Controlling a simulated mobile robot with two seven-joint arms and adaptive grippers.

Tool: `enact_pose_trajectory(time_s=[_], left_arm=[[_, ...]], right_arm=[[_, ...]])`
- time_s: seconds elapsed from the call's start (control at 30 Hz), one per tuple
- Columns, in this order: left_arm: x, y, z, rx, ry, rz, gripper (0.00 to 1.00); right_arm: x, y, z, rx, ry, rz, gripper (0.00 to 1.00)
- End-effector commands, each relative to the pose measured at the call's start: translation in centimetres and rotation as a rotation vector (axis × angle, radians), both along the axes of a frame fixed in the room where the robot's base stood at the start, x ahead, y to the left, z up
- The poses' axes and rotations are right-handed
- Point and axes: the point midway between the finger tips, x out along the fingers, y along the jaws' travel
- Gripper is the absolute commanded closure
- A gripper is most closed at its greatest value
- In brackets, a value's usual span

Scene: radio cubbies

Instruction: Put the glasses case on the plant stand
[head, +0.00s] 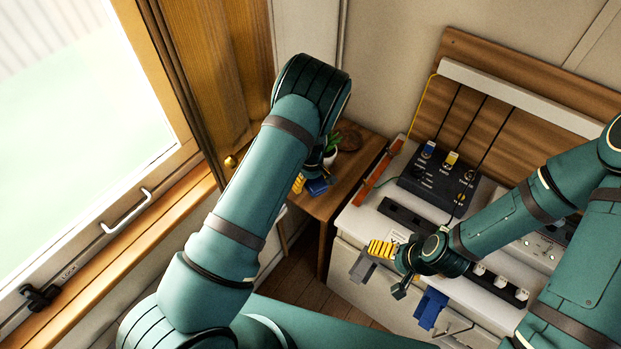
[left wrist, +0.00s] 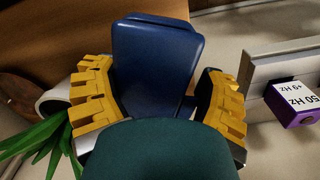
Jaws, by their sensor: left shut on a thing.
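The blue glasses case (left wrist: 155,65) is between the yellow-padded fingers of my left gripper (left wrist: 158,85). In the head view, the gripper (head: 304,181) is partly hidden behind my arm, with the blue case (head: 317,187) at its fingers. The wooden plant stand (head: 325,204) is beneath them; I cannot tell whether the case touches its top. My right gripper (head: 384,262) is empty-looking over the white cabinet's front; its opening is unclear.
A potted plant (head: 332,146) stands at the back of the stand and also shows in the left wrist view (left wrist: 45,135). The white cabinet (head: 347,222) with a dark control box (head: 437,178) is to the right. The window is left.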

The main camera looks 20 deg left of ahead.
Motion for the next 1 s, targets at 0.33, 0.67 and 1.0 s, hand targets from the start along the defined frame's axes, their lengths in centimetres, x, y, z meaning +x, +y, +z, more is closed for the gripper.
enact_pose_trajectory(time_s=[0.33,0.67,1.0], left_arm=[[0.0,0.0,-3.4,0.001,0.001,-0.003,0.68],[0.0,0.0,-6.1,0.001,0.001,-0.002,0.68],[0.0,0.0,-6.1,0.0,0.0,-0.002,0.68]], right_arm=[[0.0,0.1,-2.5,-0.005,0.001,-0.001,0.0],[0.1,0.2,-4.2,-0.008,0.002,-0.001,0.0],[0.1,0.2,-4.2,-0.008,0.001,0.0,0.0]])
